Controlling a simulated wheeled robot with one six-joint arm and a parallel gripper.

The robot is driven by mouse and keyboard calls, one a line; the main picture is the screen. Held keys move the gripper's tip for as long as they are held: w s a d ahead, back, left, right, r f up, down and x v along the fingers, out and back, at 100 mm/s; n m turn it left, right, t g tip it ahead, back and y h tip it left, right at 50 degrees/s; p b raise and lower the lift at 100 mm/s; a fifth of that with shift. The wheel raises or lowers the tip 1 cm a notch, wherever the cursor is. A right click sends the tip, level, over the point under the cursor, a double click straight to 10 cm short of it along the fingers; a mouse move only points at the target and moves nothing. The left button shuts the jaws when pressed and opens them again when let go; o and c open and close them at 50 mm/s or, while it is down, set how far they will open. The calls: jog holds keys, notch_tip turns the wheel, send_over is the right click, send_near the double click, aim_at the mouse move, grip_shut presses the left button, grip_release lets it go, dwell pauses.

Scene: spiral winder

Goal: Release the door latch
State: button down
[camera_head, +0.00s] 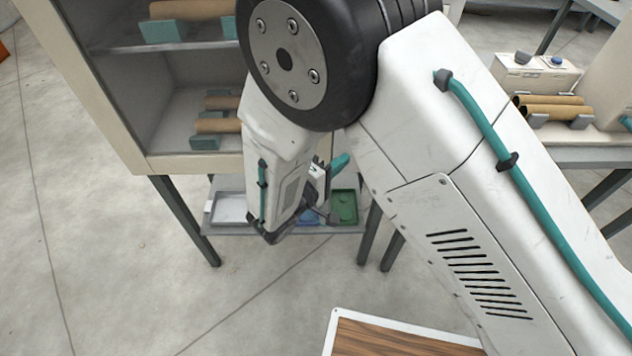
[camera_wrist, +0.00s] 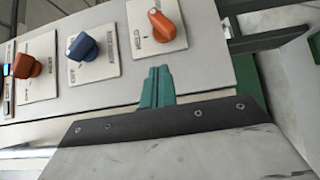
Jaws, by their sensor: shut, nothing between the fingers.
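My gripper (camera_wrist: 158,72) shows in the wrist view as two teal fingers closed together beyond the dark edge of my wrist, with nothing between them. The fingertips are just below a pale panel (camera_wrist: 205,70) with rotary knobs; I cannot tell whether they touch it. The panel carries a left orange knob (camera_wrist: 26,66), a blue knob (camera_wrist: 82,46) and a right orange knob (camera_wrist: 163,24). I cannot make out a door latch for certain in either view.
The cabinet holds cardboard tubes (camera_head: 190,10) on teal supports. Below it, a low shelf carries a grey tray (camera_head: 229,208) and a green tray (camera_head: 346,206). Dark legs (camera_head: 185,220) stand beneath. A wood-topped surface (camera_head: 390,340) is in front.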

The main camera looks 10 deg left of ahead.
jog(key=v, duration=0.8)
dwell(0.4)
